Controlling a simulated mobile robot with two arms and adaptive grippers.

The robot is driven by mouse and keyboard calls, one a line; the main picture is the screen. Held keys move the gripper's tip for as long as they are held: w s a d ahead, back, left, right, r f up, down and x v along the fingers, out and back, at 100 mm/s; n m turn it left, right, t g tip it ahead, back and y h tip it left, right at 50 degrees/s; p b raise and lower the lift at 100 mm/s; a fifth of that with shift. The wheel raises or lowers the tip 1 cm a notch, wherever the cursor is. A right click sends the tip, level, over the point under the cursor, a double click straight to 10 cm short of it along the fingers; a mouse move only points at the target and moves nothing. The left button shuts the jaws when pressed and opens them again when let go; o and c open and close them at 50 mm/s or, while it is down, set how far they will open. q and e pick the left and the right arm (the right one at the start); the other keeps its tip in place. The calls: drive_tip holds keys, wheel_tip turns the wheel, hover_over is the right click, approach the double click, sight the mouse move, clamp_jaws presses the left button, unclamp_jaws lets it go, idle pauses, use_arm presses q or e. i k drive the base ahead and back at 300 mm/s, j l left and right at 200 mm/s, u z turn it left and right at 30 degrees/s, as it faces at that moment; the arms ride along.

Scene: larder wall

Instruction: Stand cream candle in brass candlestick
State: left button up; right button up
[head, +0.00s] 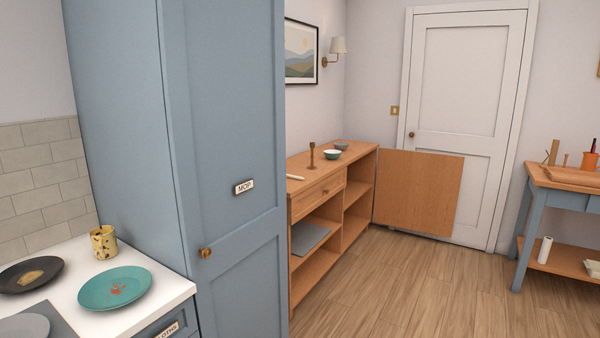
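A brass candlestick (311,156) stands upright on top of the wooden sideboard (333,170) along the far wall. A small cream stick, which looks like the candle (295,177), lies flat on the sideboard near its left end, apart from the candlestick. The candlestick's top looks empty, though it is small at this distance. Neither of my grippers shows in the head view.
A tall blue cupboard (226,120) labelled MOP stands between the white counter (160,283) and the sideboard. Two bowls (331,154) sit beside the candlestick. A wooden panel (418,193) stands at the sideboard's far end. The wooden floor (400,295) is clear.

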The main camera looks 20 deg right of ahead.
sight(312, 144)
drive_tip(key=i+l, duration=0.85)
drive_tip(key=i, duration=0.15)
drive_tip(key=i+l+z, duration=0.1)
drive_tip(key=i+l, duration=0.3)
drive_tip(key=i, duration=0.15)
drive_tip(key=i+l, duration=0.35)
drive_tip(key=i, duration=0.15)
drive_tip(key=i+l+z, duration=0.1)
drive_tip(key=i+l, duration=0.3)
drive_tip(key=i, duration=0.1)
